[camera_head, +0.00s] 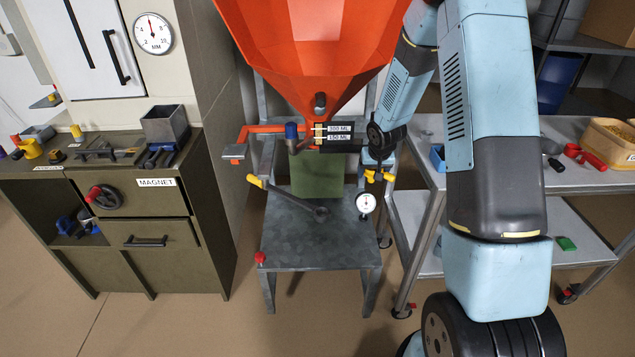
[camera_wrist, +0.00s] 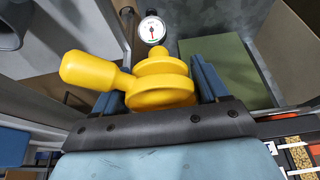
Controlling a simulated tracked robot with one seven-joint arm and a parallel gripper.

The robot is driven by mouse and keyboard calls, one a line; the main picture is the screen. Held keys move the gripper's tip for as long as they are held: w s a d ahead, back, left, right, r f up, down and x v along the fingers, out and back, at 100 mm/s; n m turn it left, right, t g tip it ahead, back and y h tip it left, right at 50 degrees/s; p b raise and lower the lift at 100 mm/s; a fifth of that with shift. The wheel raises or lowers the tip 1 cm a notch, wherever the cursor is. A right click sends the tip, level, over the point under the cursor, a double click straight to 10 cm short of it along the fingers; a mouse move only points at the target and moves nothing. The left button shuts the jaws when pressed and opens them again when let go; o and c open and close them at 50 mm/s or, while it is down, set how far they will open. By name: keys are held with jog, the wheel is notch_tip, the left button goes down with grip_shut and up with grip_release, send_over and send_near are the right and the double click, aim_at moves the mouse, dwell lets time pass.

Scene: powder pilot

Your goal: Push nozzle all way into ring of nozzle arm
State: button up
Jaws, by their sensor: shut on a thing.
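My gripper (camera_wrist: 160,84) is shut on the yellow nozzle (camera_wrist: 165,80), with a blue finger on each side of it. The nozzle has stacked round steps and a rounded stub pointing left in the wrist view. In the head view the nozzle (camera_head: 371,176) shows as small yellow parts below my wrist, right of the hopper stand's middle. A dark grey arm with a ring-like end (camera_head: 320,213) and a yellow tip (camera_head: 255,181), apparently the nozzle arm, reaches over the grey stand. The ring is left of and apart from the nozzle. I cannot make out the ring in the wrist view.
The orange hopper (camera_head: 310,45) hangs above the grey stand (camera_head: 310,245). A dial gauge (camera_head: 366,203) is close below the nozzle, and a green block (camera_head: 318,175) stands behind the arm. An orange bracket (camera_head: 265,130) juts left. A metal cart (camera_head: 410,215) stands right.

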jog(key=s+a+r+m+h, duration=0.1)
jog(key=s+a+r+m, duration=0.2)
jog(key=s+a, duration=0.3)
jog(key=s+a+r+m+h, duration=0.1)
jog(key=s+a+r+m, duration=0.1)
jog(key=s+a, duration=0.4)
jog(key=a+r, duration=0.1)
jog(key=a, duration=0.4)
jog(key=shift+s+a+r+m+g, duration=0.2)
jog(key=shift+s+r+m+g, duration=0.1)
jog(key=shift+m, duration=0.1)
jog(key=shift+w, duration=0.1)
jog(key=shift+f, duration=0.1)
jog(key=shift+f, duration=2.85)
jog(key=shift+f, duration=1.15)
jog(key=o, duration=1.1)
jog(key=shift+c, duration=0.2)
